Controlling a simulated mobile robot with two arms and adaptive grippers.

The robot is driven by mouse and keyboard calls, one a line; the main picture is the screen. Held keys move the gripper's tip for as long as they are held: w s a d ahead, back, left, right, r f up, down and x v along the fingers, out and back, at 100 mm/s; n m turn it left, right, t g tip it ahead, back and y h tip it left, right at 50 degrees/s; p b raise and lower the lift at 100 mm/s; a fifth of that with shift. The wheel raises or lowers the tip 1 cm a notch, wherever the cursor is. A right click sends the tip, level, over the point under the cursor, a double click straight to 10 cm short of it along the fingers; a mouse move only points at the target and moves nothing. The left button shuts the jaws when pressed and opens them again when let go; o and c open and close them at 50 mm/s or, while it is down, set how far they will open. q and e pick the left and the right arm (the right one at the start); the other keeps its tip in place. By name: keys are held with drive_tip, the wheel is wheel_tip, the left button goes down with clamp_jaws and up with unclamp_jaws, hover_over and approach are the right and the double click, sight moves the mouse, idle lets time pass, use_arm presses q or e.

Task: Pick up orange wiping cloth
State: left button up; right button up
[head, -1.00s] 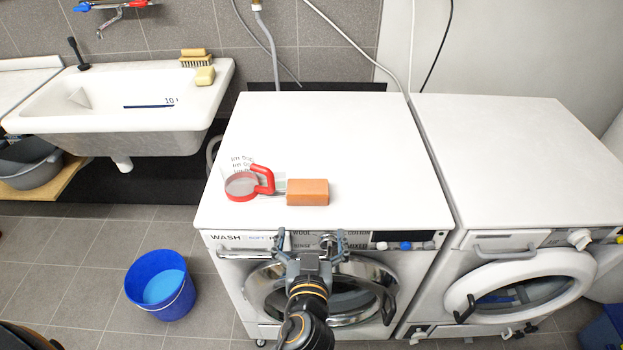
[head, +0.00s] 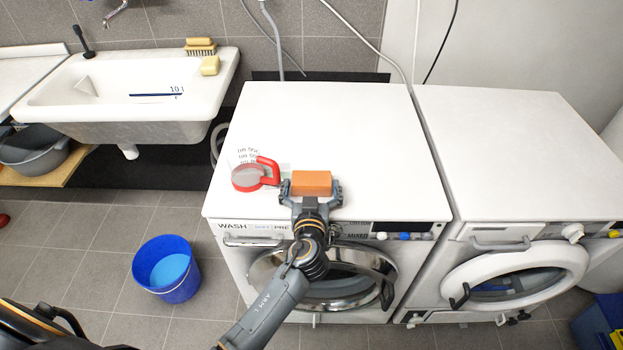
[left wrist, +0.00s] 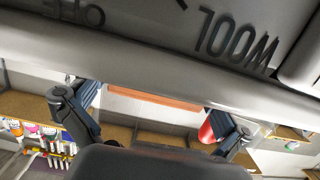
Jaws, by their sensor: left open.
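The orange wiping cloth (head: 311,181), a folded block, lies on the white top of the washing machine (head: 330,120) near its front edge. My left gripper (head: 311,190) is open at the front edge, one finger on each side of the cloth. In the left wrist view the cloth (left wrist: 155,98) shows as a thin orange strip between the two spread fingers (left wrist: 155,120). I cannot tell whether a finger touches it. My right gripper is not in view.
A red-handled round item (head: 247,177) sits close left of the left finger. The machine's top behind the cloth is clear. A dryer (head: 510,150) stands to the right, a sink (head: 120,110) at the back left, and a blue bucket (head: 166,270) on the floor.

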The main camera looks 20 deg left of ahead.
use_arm(q)
drive_tip(key=shift+w+a, duration=0.2)
drive_tip(key=shift+w, duration=0.4)
drive_tip(key=c, duration=0.7)
